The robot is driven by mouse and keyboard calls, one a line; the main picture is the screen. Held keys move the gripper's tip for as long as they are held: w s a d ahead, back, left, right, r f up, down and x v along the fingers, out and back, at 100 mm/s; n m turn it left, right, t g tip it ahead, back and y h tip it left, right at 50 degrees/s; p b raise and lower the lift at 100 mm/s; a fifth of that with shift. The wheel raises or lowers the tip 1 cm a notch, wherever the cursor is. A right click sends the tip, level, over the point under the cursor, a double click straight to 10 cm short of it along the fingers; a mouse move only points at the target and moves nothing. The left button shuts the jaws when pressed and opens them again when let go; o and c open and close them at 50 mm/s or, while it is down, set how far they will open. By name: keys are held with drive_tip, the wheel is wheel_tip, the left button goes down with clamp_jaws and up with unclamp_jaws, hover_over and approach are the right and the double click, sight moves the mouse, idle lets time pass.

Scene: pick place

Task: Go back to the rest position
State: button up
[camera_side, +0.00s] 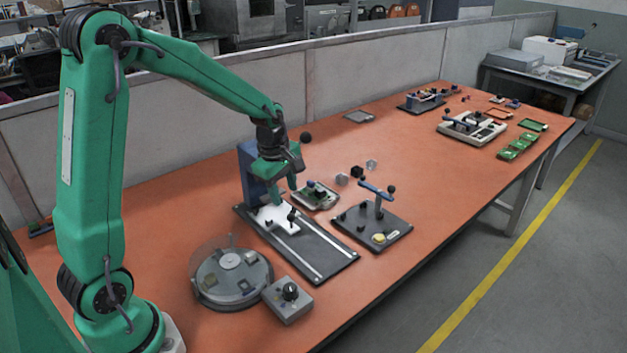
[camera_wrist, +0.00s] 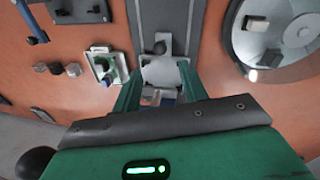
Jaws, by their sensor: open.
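My green arm reaches over the orange table, and my gripper (camera_side: 283,190) points down above a black rail fixture (camera_side: 318,257) in the side view. Its two green fingers stand apart in the wrist view (camera_wrist: 158,82), and I see nothing held between them. Below them is a white plate (camera_side: 272,217) with a dark knob, at the blue-post end of the fixture. The plate also shows between and beyond the fingers in the wrist view (camera_wrist: 160,71). Whether a fingertip touches it I cannot tell.
A tall blue block (camera_side: 246,168) stands close behind my gripper. A round turntable (camera_side: 231,276), a grey knob box (camera_side: 288,299), a small tray (camera_side: 315,196) and a black lever fixture (camera_side: 370,228) surround the rail fixture.

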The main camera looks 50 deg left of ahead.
drive_tip(key=shift+r, duration=0.1)
drive_tip(key=s+d+r+m+t, duration=0.1)
drive_tip(key=s+d+r+m, duration=0.4)
drive_tip(key=s+m, duration=0.5)
drive_tip(key=s+d+r+m+t, duration=0.2)
drive_tip(key=s+d+r+m, duration=0.3)
drive_tip(key=s+r+m, duration=0.2)
drive_tip(key=shift+s+d+r+m+h, duration=0.15)
drive_tip(key=shift+s+r+m+h, duration=0.15)
drive_tip(key=shift+s+m, duration=1.2)
drive_tip(key=shift+w, duration=0.15)
idle(0.8)
